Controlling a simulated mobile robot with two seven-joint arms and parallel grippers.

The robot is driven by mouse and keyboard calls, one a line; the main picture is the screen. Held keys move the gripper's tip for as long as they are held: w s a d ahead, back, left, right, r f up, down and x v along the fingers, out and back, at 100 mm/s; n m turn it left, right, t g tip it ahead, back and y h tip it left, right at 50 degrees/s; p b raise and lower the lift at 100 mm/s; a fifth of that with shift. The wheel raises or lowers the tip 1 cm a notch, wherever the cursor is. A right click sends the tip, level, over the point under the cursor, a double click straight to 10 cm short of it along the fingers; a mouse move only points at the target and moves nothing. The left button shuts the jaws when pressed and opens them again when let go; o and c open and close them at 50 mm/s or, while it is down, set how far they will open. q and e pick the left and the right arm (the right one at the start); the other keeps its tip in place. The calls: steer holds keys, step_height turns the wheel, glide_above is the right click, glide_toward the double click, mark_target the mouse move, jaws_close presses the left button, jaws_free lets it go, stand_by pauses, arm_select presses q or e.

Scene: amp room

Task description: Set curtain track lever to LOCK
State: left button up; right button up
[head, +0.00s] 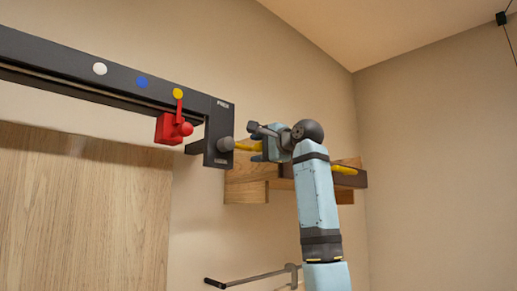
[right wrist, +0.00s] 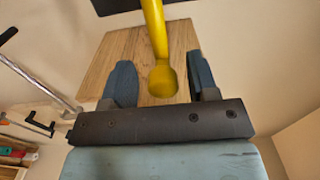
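The dark curtain track (head: 60,68) runs along the wall in the upper left and ends in a downward bracket (head: 215,135). A small white label (head: 223,103), too small to read surely, is near its end. The lever has a grey hub (head: 225,144) and a yellow handle (head: 247,146) pointing right. My right gripper (head: 262,142) is at the handle's free end. In the right wrist view, the handle's rounded tip (right wrist: 162,80) lies between the spread fingers of my right gripper (right wrist: 161,82), with gaps on both sides. My left gripper is not in view.
A red block (head: 172,130) with a small yellow-tipped stalk hangs under the track. White (head: 100,69) and blue (head: 141,82) discs are on the track. Wooden wall blocks (head: 245,184) are behind my right arm.

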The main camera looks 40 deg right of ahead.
steer(key=shift+s, duration=0.1)
steer(key=shift+s, duration=0.4)
steer(key=s+d+b, duration=0.1)
steer(key=s+b, duration=0.2)
steer(key=s, duration=0.9)
steer(key=shift+s+b, duration=0.3)
steer(key=shift+s, duration=0.1)
